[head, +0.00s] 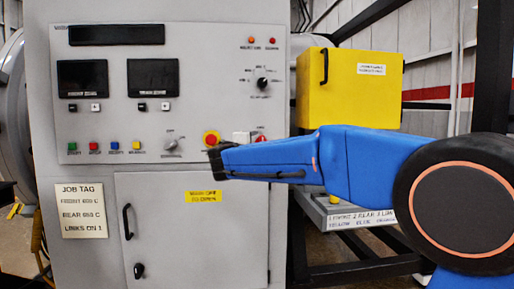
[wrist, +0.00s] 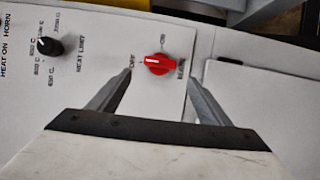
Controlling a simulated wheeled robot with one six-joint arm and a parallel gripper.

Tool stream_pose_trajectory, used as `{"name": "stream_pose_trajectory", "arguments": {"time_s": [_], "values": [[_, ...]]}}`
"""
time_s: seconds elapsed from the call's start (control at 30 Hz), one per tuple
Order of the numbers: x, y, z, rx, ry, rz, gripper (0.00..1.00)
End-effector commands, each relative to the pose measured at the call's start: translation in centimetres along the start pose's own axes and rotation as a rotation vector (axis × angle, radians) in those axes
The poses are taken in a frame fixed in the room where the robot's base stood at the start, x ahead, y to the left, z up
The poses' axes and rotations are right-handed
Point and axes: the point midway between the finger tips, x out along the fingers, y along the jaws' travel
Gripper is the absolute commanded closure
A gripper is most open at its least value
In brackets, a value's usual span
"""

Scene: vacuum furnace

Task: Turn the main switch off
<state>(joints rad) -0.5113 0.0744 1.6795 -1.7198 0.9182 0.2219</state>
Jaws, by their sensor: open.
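The main switch is a red rotary knob (wrist: 158,64) on a pale plate in the wrist view. Its white pointer line faces left, toward a label that seems to read OFF; ON is above it and another label is to the right. My gripper (wrist: 158,76) is open, one finger on each side of the knob, with visible gaps and nothing held. Whether the fingers reach the knob's depth is unclear. In the head view a red part of the switch (head: 262,138) shows just above my blue arm, which hides the fingers.
A black heat limit knob (wrist: 48,46) is left of the switch in the wrist view. A yellow box (head: 345,95) stands right of the panel. Below is a closed cabinet door (head: 165,235).

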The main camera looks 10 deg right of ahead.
Motion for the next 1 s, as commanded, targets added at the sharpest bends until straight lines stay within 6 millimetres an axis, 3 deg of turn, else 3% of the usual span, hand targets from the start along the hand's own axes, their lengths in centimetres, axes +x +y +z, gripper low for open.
{"name": "stream_pose_trajectory", "arguments": {"time_s": [0.3, 0.5, 1.0], "values": [[-6.3, 0.0, -0.1, -0.001, 0.003, 0.0, 0.28], [-8.8, -0.1, -0.1, -0.002, 0.002, 0.0, 0.28], [-9.6, -0.1, 0.1, 0.0, -0.002, -0.003, 0.28]]}}
